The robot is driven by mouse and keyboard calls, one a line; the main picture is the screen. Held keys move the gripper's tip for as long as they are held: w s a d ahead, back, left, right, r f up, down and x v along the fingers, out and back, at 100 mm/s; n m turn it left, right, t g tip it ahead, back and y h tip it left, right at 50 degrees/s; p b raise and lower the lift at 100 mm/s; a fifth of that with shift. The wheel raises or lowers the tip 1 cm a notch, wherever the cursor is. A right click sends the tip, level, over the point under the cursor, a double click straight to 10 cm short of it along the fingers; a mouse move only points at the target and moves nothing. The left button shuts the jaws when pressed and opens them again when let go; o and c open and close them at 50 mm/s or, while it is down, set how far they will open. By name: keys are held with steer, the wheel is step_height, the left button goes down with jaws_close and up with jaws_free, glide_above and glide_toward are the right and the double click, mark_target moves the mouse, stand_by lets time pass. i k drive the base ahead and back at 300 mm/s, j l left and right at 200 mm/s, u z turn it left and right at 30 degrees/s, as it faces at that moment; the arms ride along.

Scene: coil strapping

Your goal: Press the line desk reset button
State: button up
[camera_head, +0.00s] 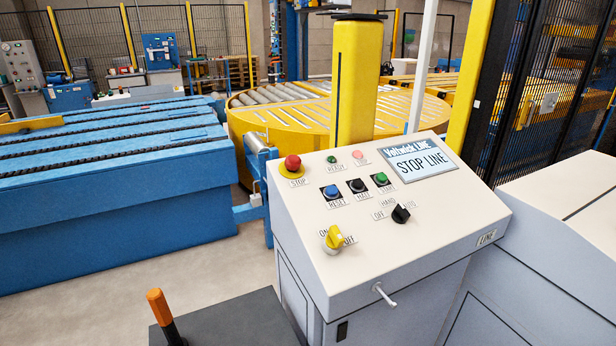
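The line desk (440,222) is a pale grey console with a sloped top, at the centre right of the head view. Its blue reset button (331,191) sits on a dark square plate at the left of the middle row, with a RESET label below it. A black button (357,185) and a green button (381,179) stand to its right. A red mushroom stop button (293,163) on a yellow base is above and left. The desk screen (422,160) reads STOP LINE. My gripper is not in view.
A yellow rotary switch (335,238) and a black selector (401,213) project from the desk's lower part. An orange-tipped lever (158,305) stands at the front left. A blue conveyor (110,220) lies left and a yellow roller turntable (285,110) behind. Grey floor shows between conveyor and desk.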

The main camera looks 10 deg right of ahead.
mark_target(331, 191)
steer(key=i+l+u, duration=0.3)
steer(key=i+l, duration=0.15)
steer(key=l, duration=0.25)
steer(key=i+l+u, duration=0.15)
steer(key=l, duration=0.25)
steer(key=i, duration=0.05)
